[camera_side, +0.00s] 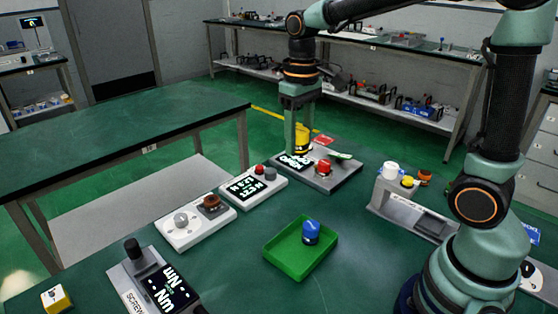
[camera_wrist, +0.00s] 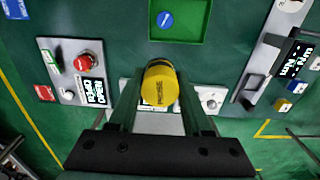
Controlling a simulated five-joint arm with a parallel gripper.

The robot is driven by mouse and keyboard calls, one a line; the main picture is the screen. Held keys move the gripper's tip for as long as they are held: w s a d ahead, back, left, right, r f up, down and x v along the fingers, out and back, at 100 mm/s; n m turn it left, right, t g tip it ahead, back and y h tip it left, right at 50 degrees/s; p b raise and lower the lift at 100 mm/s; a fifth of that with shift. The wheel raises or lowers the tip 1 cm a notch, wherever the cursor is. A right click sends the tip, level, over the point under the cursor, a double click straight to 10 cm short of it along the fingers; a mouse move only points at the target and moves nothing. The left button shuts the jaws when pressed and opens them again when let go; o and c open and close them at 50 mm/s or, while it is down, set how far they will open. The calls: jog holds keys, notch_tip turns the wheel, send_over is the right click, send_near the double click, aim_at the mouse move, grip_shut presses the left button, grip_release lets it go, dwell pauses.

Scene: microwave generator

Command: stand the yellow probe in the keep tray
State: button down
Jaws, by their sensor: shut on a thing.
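The yellow probe (camera_side: 302,139) is held between the two fingers of my gripper (camera_side: 300,146), at the far side of the bench, behind or above the grey unit with the red button. In the wrist view the yellow probe (camera_wrist: 160,88) fills the gap between the fingers of my gripper (camera_wrist: 160,82), with lettering on its side. Its lower end is hidden in the side view. A green tray (camera_side: 275,257) lies on the bench nearer the side camera, with a blue probe (camera_side: 311,232) standing in it. The tray (camera_wrist: 180,37) is at the top of the wrist view, apart from my gripper.
The grey unit (camera_side: 340,178) has a red button and a display. A white unit with a display (camera_side: 255,186), a white unit with knobs (camera_side: 190,226) and a screwdriver unit (camera_side: 155,275) line the left. A grey stand (camera_side: 393,190) is at right. Bench around the tray is clear.

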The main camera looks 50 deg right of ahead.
jog(key=s+a+f+n, duration=0.2)
jog(key=s+a+n, duration=0.3)
jog(key=a+n, duration=0.25)
send_over(291, 257)
notch_tip(291, 257, down, 15)
jog(key=shift+s+f, duration=0.1)
jog(key=shift+f, duration=2.25)
jog(key=shift+f, duration=0.1)
jog(key=c, duration=0.6)
grip_release()
